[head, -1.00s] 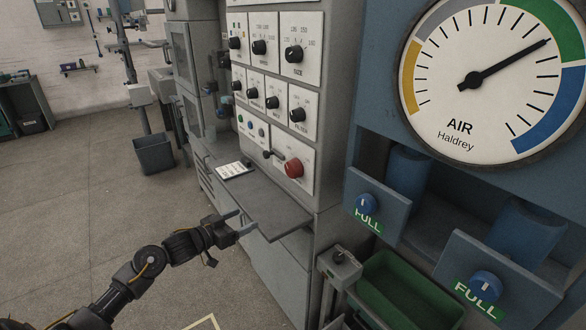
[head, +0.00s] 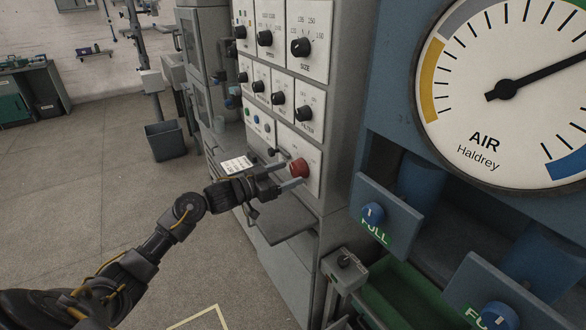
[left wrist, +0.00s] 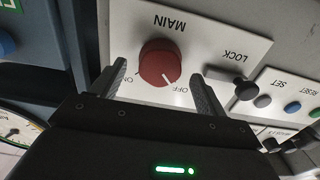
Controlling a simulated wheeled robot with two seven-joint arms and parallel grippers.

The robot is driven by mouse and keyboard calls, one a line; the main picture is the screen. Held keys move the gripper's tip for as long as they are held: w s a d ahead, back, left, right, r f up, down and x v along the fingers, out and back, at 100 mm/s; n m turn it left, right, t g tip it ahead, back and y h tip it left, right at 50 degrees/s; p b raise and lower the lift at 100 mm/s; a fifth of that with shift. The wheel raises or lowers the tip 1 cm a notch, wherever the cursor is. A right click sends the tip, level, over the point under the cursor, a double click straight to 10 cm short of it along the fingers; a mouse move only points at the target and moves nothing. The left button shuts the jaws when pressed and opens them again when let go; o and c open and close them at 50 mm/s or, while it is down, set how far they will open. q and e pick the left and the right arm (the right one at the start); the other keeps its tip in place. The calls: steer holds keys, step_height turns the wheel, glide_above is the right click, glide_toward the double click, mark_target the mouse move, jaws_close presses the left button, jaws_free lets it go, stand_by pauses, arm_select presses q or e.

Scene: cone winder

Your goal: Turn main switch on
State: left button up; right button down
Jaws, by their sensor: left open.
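The main switch is a red round knob (left wrist: 160,62) on a white plate marked MAIN, upside down in the left wrist view. Its white mark points toward OFF; ON is printed on the other side. In the head view the red knob (head: 298,168) sits low on the grey cabinet front. My left gripper (head: 284,177) is open at the knob, one finger on each side of it. In the left wrist view gaps show between the fingers and the knob. A black LOCK lever (left wrist: 243,88) sits beside it on the same plate. My right gripper is not in view.
Black selector knobs (head: 301,47) fill the panel above. An air gauge (head: 510,90) and blue drawers (head: 388,215) stand to the right. Open floor lies left.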

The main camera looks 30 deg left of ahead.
arm_select(q)
steer(key=shift+w+d+r, duration=0.15)
steer(key=shift+w+d, duration=0.15)
steer(key=shift+w, duration=0.25)
steer(key=shift+w+d, duration=0.2)
steer(key=shift+w, duration=0.1)
steer(key=shift+w+d, duration=0.15)
steer(key=shift+w, duration=0.15)
steer(key=shift+s, duration=0.1)
steer(key=shift+c, duration=0.3)
steer(key=c, duration=0.9)
steer(key=shift+f, duration=0.2)
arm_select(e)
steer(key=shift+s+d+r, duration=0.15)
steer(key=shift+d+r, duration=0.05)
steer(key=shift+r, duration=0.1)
